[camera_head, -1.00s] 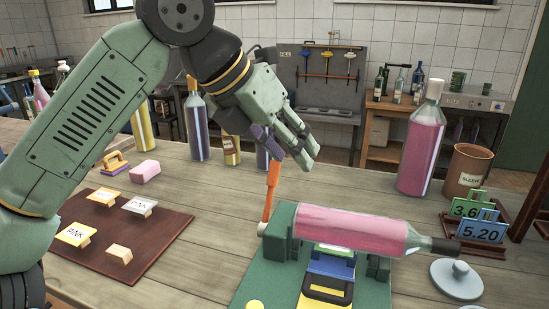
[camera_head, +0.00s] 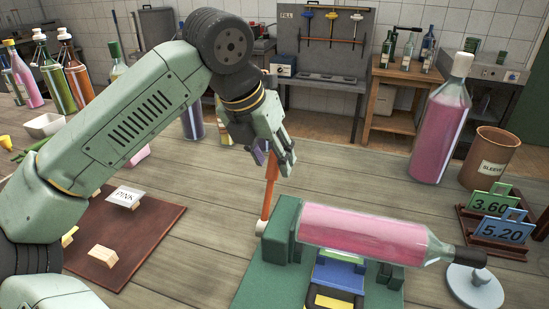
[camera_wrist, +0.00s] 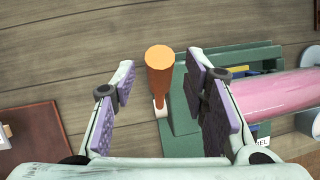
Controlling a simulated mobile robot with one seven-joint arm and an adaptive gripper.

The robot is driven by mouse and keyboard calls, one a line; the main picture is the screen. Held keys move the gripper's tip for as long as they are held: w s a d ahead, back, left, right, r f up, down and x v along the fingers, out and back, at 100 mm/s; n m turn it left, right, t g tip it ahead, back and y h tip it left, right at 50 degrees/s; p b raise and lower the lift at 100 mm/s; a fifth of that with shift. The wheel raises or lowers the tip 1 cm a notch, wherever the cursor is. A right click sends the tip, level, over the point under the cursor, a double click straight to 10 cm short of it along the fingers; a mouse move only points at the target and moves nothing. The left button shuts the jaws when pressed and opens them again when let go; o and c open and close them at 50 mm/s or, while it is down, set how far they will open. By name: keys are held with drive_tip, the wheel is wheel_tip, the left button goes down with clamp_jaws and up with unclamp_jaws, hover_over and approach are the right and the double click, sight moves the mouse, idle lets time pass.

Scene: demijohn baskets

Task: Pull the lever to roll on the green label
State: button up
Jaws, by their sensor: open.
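The orange lever (camera_head: 269,185) stands up at the left end of the green labelling machine (camera_head: 262,278). The lever's round orange top also shows in the wrist view (camera_wrist: 159,62). My gripper (camera_head: 277,160) is open at the lever's upper part. In the wrist view my gripper's (camera_wrist: 160,95) purple-padded fingers are on either side of the lever, with gaps on both sides. A pink bottle (camera_head: 360,232) lies across the machine, its dark neck to the right. A label spot is partly in view below the bottle; no green label can be made out clearly.
At right are an upright pink bottle (camera_head: 440,130), a SLEEVE bin (camera_head: 487,155), price signs (camera_head: 502,231) and a grey lid (camera_head: 474,288).

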drive_tip(key=shift+x, duration=1.15)
drive_tip(key=shift+c, duration=0.5)
clamp_jaws()
